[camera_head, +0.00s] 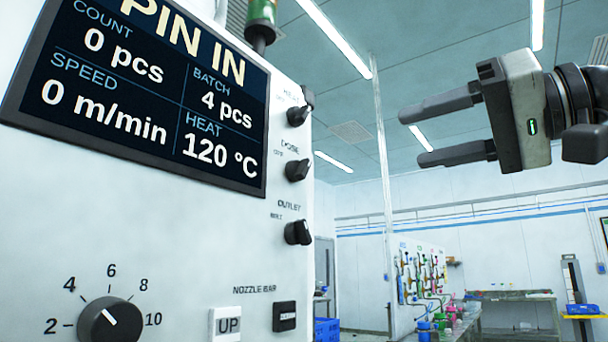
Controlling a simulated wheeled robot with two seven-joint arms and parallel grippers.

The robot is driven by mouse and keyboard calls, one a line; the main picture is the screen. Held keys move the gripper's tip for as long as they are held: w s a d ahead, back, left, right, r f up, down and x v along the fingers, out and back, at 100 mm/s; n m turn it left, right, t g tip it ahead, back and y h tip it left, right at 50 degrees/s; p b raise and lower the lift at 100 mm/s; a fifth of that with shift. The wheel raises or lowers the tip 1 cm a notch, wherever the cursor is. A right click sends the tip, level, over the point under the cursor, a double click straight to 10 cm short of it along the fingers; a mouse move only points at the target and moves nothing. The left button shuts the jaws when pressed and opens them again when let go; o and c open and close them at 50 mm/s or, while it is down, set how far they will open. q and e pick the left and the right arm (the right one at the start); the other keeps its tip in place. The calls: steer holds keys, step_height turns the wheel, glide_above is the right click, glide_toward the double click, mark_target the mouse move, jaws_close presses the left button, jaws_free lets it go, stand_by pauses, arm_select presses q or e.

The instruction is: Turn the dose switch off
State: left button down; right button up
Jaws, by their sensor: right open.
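The dose switch (297,170) is a black rotary knob on the right part of the white machine panel, under the label DOSE. It sits between the heat knob (299,115) above and the outlet knob (298,232) below. Its exact pointer position is too small to read. My right gripper (410,137) comes in from the right, with its two grey fingers apart and pointing left toward the panel. It is empty and clear of the knobs. My left gripper is not in view.
A display (140,90) on the panel reads PIN IN, 0 m/min and 120 °C. A green beacon (262,18) stands on top. Between panel and gripper the space is free.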

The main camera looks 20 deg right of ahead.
mark_target(309, 164)
steer(key=p+x, duration=0.2)
steer(key=x, duration=1.2)
steer(key=shift+w+a+r+p, duration=0.1)
steer(key=shift+a+p, duration=0.25)
steer(key=shift+w+a, duration=0.25)
steer(key=shift+w, duration=0.15)
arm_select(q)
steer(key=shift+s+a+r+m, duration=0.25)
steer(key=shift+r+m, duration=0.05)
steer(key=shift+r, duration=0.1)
arm_select(e)
steer(key=c, duration=1)
steer(key=shift+o, duration=0.2)
